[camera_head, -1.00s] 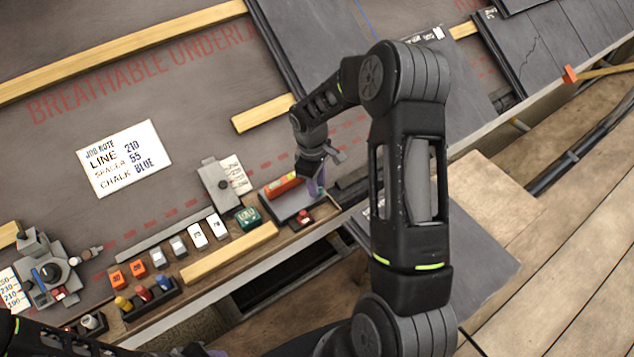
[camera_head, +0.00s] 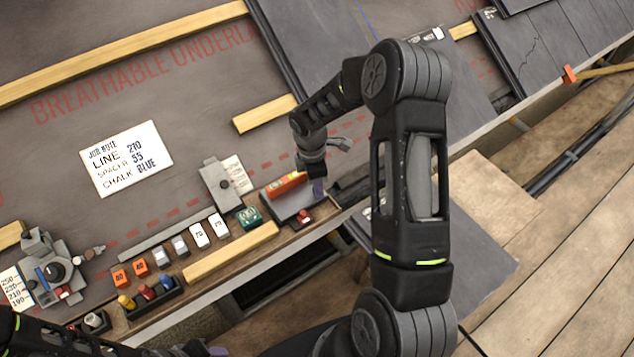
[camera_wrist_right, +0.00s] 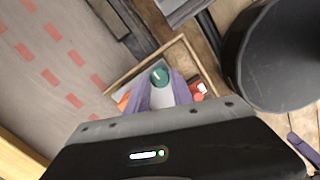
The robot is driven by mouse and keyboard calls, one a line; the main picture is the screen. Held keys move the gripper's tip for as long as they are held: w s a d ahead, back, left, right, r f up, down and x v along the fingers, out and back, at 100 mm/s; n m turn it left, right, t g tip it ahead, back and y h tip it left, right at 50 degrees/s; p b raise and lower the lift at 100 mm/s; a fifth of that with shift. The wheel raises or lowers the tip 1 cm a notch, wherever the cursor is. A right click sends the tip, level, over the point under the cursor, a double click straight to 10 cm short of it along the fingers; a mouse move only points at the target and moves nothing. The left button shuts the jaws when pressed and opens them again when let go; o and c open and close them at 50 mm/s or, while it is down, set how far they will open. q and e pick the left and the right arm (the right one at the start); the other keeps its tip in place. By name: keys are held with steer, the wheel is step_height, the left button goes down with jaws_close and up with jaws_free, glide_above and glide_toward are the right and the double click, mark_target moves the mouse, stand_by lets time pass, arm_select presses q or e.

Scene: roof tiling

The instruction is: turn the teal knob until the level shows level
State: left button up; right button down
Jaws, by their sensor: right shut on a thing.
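The red level (camera_head: 285,186) lies in a dark-framed tray (camera_head: 290,210) on the bench; its bubble cannot be read. My right gripper (camera_head: 316,188) reaches down at the tray's right end, beside the level. In the right wrist view, its purple fingers (camera_wrist_right: 160,94) stand on both sides of the teal knob (camera_wrist_right: 159,76) and are shut on it. A pale part shows between the fingers below the teal top. In the head view the wrist and fingers hide the knob. My left arm enters at the lower left; its gripper (camera_head: 205,351) is barely visible at the bottom edge.
A teal block (camera_head: 248,217) and several numbered blocks (camera_head: 200,234) stand in a row left of the tray. A wooden strip (camera_head: 230,252) lies in front. A red button (camera_head: 304,216) sits at the tray's front edge. A job note (camera_head: 126,158) lies on the underlay.

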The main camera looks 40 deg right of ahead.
stand_by(0.3)
steer(key=c, duration=1.1)
jaws_free()
steer(key=shift+r, duration=0.1)
steer(key=r, duration=0.7)
steer(key=shift+w+a+r, duration=0.1)
steer(key=shift+a+r, duration=0.25)
steer(key=shift+a, duration=0.05)
